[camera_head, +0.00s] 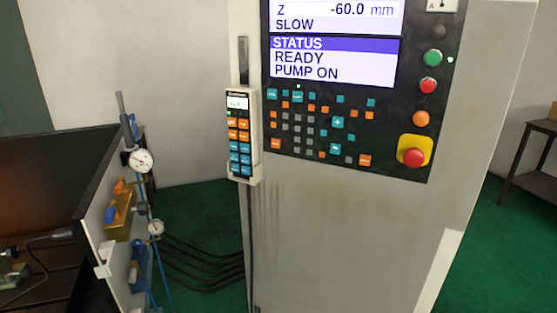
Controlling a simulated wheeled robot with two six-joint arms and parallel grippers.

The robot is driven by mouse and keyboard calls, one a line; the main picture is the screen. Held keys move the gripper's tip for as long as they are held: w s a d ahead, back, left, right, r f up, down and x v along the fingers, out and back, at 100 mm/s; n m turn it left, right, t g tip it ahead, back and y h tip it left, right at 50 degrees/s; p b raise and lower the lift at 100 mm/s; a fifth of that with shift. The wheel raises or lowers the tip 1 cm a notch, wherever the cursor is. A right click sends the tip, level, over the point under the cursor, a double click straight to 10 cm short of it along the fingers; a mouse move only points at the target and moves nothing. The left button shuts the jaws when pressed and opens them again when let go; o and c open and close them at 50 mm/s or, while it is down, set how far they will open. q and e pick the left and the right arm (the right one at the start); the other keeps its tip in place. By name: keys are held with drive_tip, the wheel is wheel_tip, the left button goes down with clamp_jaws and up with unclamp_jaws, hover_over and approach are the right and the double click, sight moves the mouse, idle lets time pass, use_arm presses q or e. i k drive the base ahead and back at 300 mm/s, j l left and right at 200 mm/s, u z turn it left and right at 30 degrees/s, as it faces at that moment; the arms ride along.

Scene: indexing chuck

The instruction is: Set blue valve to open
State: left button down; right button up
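A brass valve block (119,221) is mounted on the pale side panel at the left. A small blue valve handle (110,215) sits on its left side, and an orange handle (119,187) sits above it. The blue handle is too small to tell its position. A larger blue fitting (138,252) is lower on the same panel. Neither of my grippers is in view.
Two round gauges, upper (140,160) and lower (156,228), stick out near the valves. Black hoses (205,262) run to the control cabinet (340,230). Its screen (333,62) reads READY, PUMP ON. A handheld pendant (240,135) hangs on its left edge.

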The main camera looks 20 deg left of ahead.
sight(113, 211)
drive_tip(key=u, duration=1.5)
